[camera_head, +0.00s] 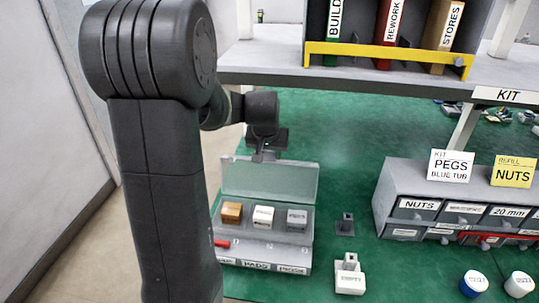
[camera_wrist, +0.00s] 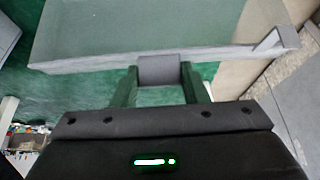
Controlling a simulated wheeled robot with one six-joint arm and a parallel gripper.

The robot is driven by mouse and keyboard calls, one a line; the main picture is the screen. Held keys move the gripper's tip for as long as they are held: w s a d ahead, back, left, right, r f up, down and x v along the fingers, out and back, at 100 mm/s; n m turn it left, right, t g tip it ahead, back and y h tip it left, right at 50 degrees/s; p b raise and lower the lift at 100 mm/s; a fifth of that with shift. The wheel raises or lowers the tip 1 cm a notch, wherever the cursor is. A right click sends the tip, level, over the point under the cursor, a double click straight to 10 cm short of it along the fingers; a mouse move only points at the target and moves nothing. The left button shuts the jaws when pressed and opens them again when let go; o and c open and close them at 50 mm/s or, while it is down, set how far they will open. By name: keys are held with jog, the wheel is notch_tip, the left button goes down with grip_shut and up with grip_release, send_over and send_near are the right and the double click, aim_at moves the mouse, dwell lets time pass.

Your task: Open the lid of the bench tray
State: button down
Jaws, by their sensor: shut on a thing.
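The bench tray (camera_head: 243,249) sits on the green bench top, with a brown block, a white block and a grey block in its compartments. Its see-through lid (camera_head: 270,180) stands raised at the tray's back edge, and the tray's inside is uncovered. My gripper (camera_head: 264,155) is at the lid's upper edge. In the wrist view the lid (camera_wrist: 150,30) fills the top, and my gripper (camera_wrist: 160,72) is shut on the small grey tab (camera_wrist: 160,70) at the lid's edge. The exact lid angle is hard to tell.
A small dark part (camera_head: 344,226) and a white block-shaped part (camera_head: 349,277) stand right of the tray. A grey drawer unit (camera_head: 382,198) is further right. A shelf (camera_head: 360,73) with upright labelled binders overhangs the back. Two round-topped containers stand at the front right.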

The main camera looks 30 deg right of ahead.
jog(key=shift+s+a+b, duration=0.4)
jog(key=shift+s+b, duration=0.05)
jog(key=shift+b, duration=0.15)
jog(key=shift+s+a+r, duration=0.2)
jog(key=shift+s+a, duration=0.2)
jog(key=shift+s, duration=0.1)
jog(key=c, duration=0.8)
grip_release()
jog(key=shift+c, duration=0.2)
jog(key=shift+r, duration=0.1)
jog(key=v, duration=1.3)
jog(key=shift+s+a, duration=0.4)
jog(key=shift+r, duration=0.1)
